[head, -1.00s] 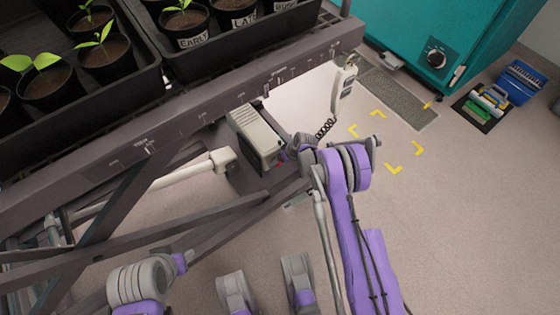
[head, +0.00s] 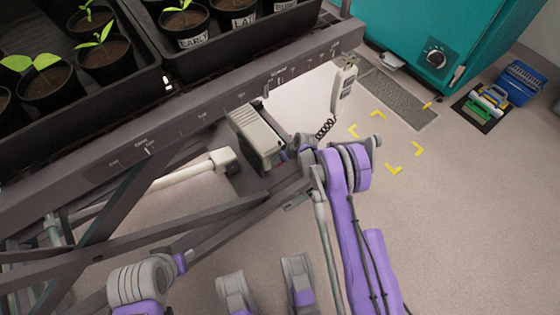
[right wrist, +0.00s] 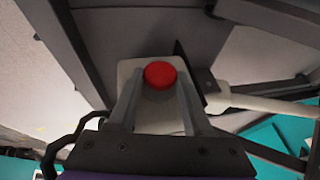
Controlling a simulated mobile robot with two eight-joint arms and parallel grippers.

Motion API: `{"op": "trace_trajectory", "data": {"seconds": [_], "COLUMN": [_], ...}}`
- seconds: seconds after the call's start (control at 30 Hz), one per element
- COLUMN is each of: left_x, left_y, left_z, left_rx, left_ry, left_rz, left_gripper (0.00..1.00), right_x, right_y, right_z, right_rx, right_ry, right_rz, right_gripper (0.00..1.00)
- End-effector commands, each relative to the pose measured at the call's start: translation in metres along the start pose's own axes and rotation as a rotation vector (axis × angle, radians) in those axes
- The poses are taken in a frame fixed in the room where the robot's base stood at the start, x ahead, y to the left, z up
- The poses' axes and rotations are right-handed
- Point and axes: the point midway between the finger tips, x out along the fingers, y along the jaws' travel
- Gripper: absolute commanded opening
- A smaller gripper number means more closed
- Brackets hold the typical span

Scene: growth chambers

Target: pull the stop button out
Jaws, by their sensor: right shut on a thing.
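The red stop button (right wrist: 160,75) shows in the right wrist view on the pale face of the control box (right wrist: 134,72). In the head view this box (head: 257,135) hangs under the bench edge, and the button is hidden there. My right gripper (right wrist: 160,84) has one finger on each side of the button and is shut on it. In the head view the right gripper (head: 284,153) is at the box's right end, mostly hidden by its own wrist. Part of my left arm shows at the lower left, but its gripper does not.
Black trays of potted seedlings (head: 105,55) stand on the bench (head: 200,110). A handset (head: 344,88) on a coiled cord hangs right of the box. A white pipe (head: 190,174) and dark frame bars lie below.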

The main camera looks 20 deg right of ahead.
Motion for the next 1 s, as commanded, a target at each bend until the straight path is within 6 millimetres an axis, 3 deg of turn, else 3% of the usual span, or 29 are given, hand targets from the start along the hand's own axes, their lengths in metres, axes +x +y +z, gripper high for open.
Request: {"op": "trace_trajectory", "data": {"seconds": [0.73,1.0], "left_x": [0.0,-0.003], "left_y": [0.0,0.0], "left_z": [0.0,-0.001], "left_rx": [0.0,0.0], "left_ry": [0.0,-0.001], "left_rz": [0.0,0.0], "left_gripper": [0.5,0.5], "right_x": [0.0,-0.005], "right_y": [0.0,0.0], "right_z": [0.0,0.012], "right_rx": [0.0,0.0], "right_ry": [0.0,-0.001], "right_rz": [0.0,-0.001], "right_gripper": [0.0,0.0]}}
